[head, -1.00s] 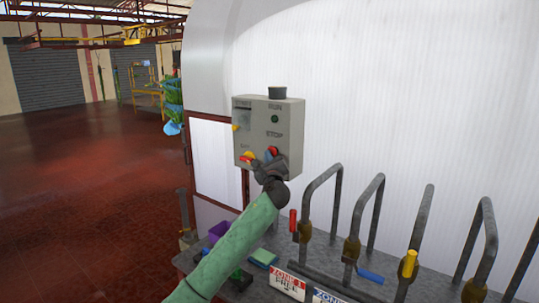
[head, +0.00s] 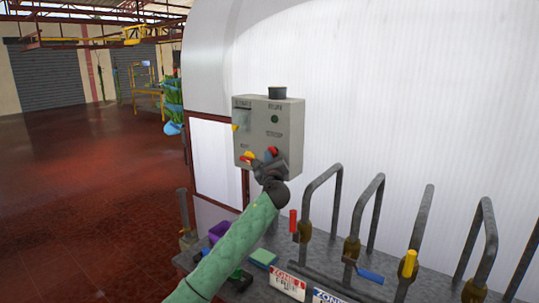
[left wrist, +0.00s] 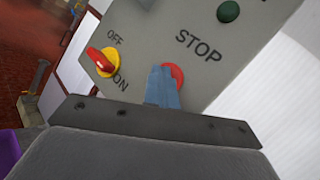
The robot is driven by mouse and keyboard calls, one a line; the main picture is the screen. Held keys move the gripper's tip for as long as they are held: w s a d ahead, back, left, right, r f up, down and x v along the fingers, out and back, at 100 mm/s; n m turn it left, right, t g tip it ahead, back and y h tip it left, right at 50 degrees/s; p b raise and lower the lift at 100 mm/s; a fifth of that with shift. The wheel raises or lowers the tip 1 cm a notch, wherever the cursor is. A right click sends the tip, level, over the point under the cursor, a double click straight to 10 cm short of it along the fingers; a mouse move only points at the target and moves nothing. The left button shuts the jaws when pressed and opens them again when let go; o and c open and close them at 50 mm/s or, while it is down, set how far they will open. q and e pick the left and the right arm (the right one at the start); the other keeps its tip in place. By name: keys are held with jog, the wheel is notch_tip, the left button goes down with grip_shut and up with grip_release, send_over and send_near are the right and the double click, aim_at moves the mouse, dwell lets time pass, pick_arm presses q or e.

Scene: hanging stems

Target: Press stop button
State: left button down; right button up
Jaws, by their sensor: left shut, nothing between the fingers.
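The grey control box (head: 285,150) is on the white curved wall. Its red stop button (head: 273,151) sits below the STOP label. In the left wrist view the red stop button (left wrist: 175,74) is partly hidden behind my left gripper's blue fingertips (left wrist: 162,88). My left gripper (head: 268,158) is shut and empty, with its tip at the button's lower left edge in the picture. I cannot tell whether it touches the button or how far the button is pressed. My right gripper is not in view.
A red and yellow OFF/ON switch (left wrist: 102,61) is close left of the fingertips. A green lamp (head: 274,119) and a dark knob (head: 277,92) are higher on the box. Below right, pipes with a red (head: 293,221), a blue (head: 370,276) and a yellow handle (head: 409,263) rise from the bench.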

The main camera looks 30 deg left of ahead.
pick_arm(q)
jog(key=shift+w+r, duration=0.1)
jog(key=shift+w, duration=0.2)
dwell(0.7)
jog(key=shift+s+p, duration=0.15)
jog(key=shift+p, duration=0.2)
jog(key=s+p, duration=0.2)
jog(key=s, duration=0.4)
jog(key=shift+a, duration=0.2)
jog(key=shift+f, duration=0.2)
dwell(0.7)
